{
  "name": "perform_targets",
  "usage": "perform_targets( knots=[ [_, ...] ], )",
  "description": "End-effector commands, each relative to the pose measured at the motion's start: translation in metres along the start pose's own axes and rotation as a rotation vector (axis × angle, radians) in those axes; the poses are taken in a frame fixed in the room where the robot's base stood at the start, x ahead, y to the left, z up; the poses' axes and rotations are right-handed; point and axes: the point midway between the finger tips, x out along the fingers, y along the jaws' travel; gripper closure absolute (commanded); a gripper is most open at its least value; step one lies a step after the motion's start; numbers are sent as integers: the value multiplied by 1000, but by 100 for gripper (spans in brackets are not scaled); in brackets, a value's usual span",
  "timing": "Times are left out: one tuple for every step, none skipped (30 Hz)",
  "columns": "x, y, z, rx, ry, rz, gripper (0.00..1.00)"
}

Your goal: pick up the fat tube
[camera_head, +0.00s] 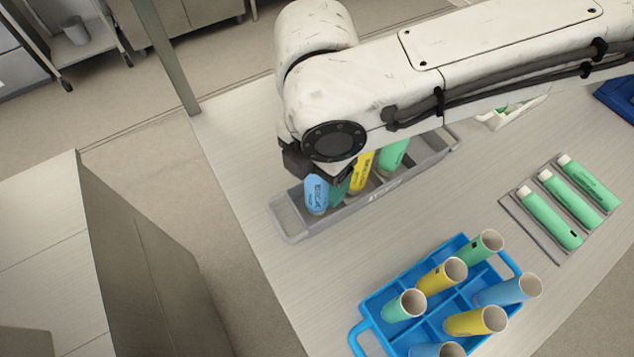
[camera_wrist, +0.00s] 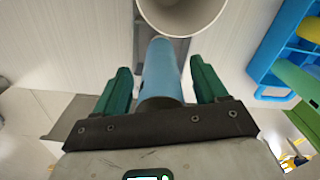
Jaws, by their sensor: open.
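In the head view, a blue tube (camera_head: 316,195) stands in the grey tray (camera_head: 292,233), at its near left end. A yellow tube (camera_head: 361,170) and a green tube (camera_head: 393,153) stand farther along it. My gripper (camera_head: 326,182) is low over the tray at the blue tube, partly hidden by my arm. In the wrist view, my gripper (camera_wrist: 160,70) has its two green fingers apart, with the blue tube (camera_wrist: 162,76) between them and gaps at both sides. A wide pale round opening (camera_wrist: 181,8) shows above them. I cannot tell which tube is the fat one.
A blue rack (camera_head: 362,325) with several open-topped coloured tubes stands at the front. Several green capped tubes (camera_head: 548,218) lie on a grey mat at right. The table (camera_head: 300,278) is clear between tray and rack. A cabinet (camera_head: 120,260) stands left.

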Motion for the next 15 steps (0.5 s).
perform_targets(
  knots=[
    [5, 0, 0, 0, 0, -1, 28],
    [7, 0, 0, 0, 0, -1, 28],
    [8, 0, 0, 0, 0, 0, 28],
    [9, 0, 0, 0, 0, 0, 28],
    [9, 0, 0, 0, 0, 0, 28],
    [9, 0, 0, 0, 0, 0, 28],
    [9, 0, 0, 0, 0, 0, 28],
    [9, 0, 0, 0, 1, 0, 28],
    [9, 0, 0, 0, 1, 0, 28],
    [9, 0, 0, 0, 1, 0, 28],
    [9, 0, 0, 0, 1, 0, 31],
    [9, 0, 0, 0, 1, 0, 35],
    [9, 0, 0, 0, 1, 0, 38],
    [9, 0, 0, 0, 1, 0, 41],
    [9, 0, 0, 0, 1, 0, 44]
  ],
)
